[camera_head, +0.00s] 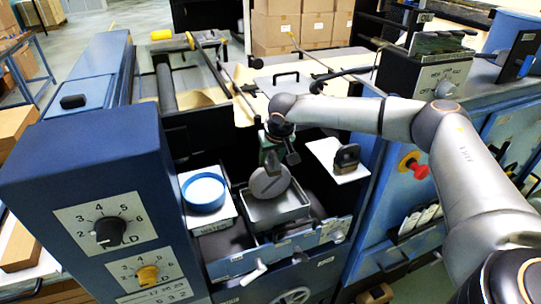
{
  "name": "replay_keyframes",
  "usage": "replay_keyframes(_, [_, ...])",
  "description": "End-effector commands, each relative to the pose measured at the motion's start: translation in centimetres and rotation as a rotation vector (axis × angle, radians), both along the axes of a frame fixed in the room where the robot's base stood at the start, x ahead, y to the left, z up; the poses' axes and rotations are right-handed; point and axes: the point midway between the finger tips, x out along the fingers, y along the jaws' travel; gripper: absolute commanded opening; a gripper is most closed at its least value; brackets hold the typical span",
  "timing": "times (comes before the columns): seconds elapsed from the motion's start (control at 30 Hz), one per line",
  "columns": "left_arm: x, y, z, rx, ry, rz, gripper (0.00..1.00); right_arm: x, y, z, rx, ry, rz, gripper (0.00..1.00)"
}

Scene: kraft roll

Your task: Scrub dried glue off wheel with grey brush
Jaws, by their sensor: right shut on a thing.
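A round grey disc, which looks like the wheel (270,183), stands upright over a shallow grey metal tray (297,207) in the middle of the machine. My right gripper (272,151) reaches in from the right and is right above the disc, pointing down. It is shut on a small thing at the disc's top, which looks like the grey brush. The fingers hide most of it, and I cannot tell whether it touches the disc. Dried glue is too small to make out. My left gripper is not in view.
A blue-rimmed round dish (204,192) sits on a white plate left of the tray. A dark object (346,157) stands on a white plate (325,152) to the right. A blue cabinet with dials (100,180) rises at the left. Cardboard boxes (290,25) are behind.

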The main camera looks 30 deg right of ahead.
Motion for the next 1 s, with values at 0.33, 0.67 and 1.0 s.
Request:
replay_keyframes(0.33, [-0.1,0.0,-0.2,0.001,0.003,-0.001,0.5,0.7,0.2,4.2,0.003,-0.005,0.006,0.0])
replay_keyframes(0.67, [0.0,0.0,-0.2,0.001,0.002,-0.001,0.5,1.1,0.1,7.1,0.002,-0.006,0.011,0.0])
replay_keyframes(1.0, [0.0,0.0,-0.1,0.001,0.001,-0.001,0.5,1.1,0.0,8.1,0.002,-0.003,0.013,0.0])
